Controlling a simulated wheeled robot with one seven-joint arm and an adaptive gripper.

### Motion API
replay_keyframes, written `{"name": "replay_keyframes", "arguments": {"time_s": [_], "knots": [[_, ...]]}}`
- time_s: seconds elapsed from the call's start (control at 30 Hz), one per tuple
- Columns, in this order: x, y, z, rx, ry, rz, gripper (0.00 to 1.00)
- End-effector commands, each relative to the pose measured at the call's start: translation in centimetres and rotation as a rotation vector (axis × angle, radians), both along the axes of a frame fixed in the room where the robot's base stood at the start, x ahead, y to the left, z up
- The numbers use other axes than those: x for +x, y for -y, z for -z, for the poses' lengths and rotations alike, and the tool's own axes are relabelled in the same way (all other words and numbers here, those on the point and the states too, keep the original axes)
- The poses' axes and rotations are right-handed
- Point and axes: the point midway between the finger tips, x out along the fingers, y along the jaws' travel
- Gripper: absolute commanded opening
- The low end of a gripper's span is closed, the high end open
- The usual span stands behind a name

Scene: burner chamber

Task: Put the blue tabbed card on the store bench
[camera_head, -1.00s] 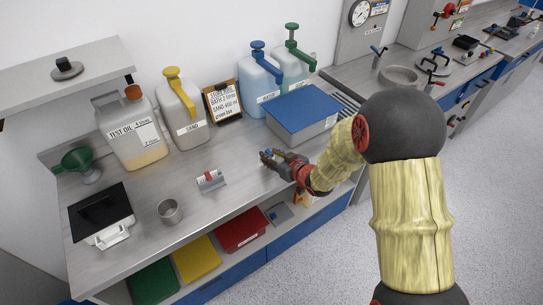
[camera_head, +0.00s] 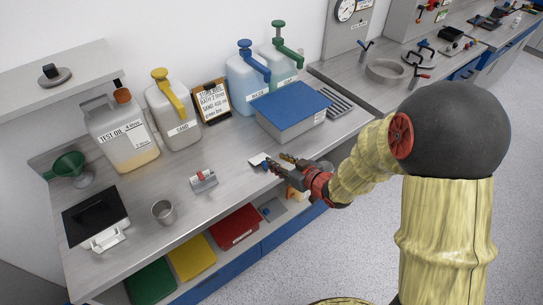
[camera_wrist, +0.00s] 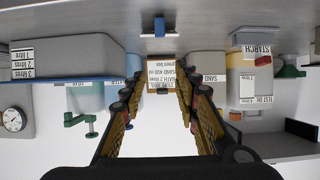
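The blue tabbed card lies on the grey store bench (camera_head: 135,205), in front of the blue-lidded box. In the head view its pale plate (camera_head: 257,160) shows just beyond my fingertips, with the blue tab partly behind a finger. In the upside-down wrist view its blue tab (camera_wrist: 160,26) stands up from the plate, centred ahead of the fingers. My gripper (camera_head: 278,162) is open and empty at the bench's front edge. In the wrist view its two fingers (camera_wrist: 159,85) are spread wide, apart from the card.
The blue-lidded box (camera_head: 291,109) stands behind the card, right of a clipboard (camera_head: 211,101). Jugs line the wall. A small red-and-white item (camera_head: 203,179) and a metal cup (camera_head: 164,211) stand to the left. Colored trays (camera_head: 235,227) sit on the lower shelf.

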Motion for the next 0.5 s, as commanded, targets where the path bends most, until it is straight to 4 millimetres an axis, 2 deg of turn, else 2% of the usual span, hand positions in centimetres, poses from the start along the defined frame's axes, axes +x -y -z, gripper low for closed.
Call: {"name": "replay_keyframes", "arguments": {"time_s": [0.13,0.33,0.43,0.5], "knots": [[-0.8,0.5,-0.5,0.001,-0.001,0.0,0.31],[-0.8,0.9,-0.8,-0.01,0.001,0.009,0.31],[-0.3,2.3,-2.4,-0.056,-0.001,0.056,0.31],[-0.1,4.2,-4.2,-0.111,-0.011,0.116,0.31]]}}
